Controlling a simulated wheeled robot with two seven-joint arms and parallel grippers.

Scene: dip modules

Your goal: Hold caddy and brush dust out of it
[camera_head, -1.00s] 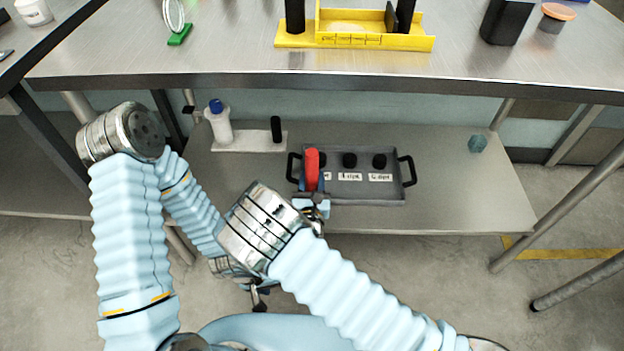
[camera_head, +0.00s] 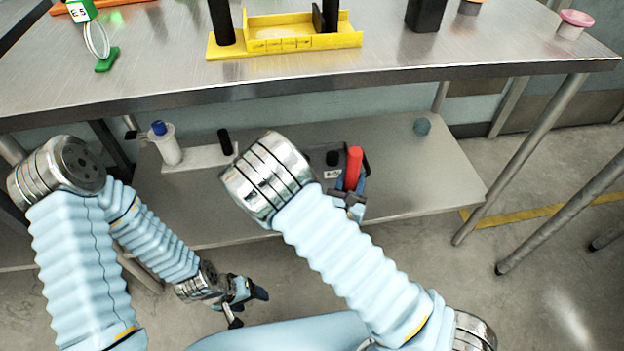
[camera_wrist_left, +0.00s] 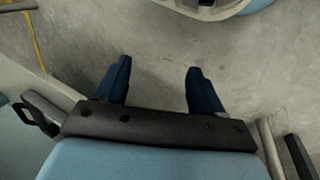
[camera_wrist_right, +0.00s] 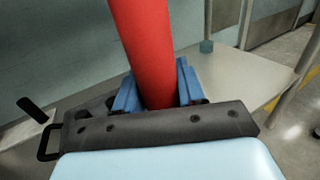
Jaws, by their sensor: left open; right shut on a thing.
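A yellow caddy (camera_head: 285,40) with black upright parts stands on the upper steel bench, away from both grippers. My right gripper (camera_head: 350,197) is shut on a red handle (camera_head: 354,165) in front of the lower shelf. The handle stands up between the blue fingers in the right wrist view (camera_wrist_right: 148,50). Its lower end is hidden, so I cannot tell what tool it belongs to. My left gripper (camera_head: 250,290) is low, in front of the shelf. It is open and empty over bare floor in the left wrist view (camera_wrist_left: 158,80).
A dark tray with black knobs (camera_head: 333,158) sits on the lower shelf (camera_head: 420,165), mostly hidden by my right arm. A blue-capped white bottle (camera_head: 165,145) and a black peg (camera_head: 225,141) stand left. The bench's front edge (camera_head: 300,86) overhangs the shelf. A black container (camera_head: 426,14) stands on top.

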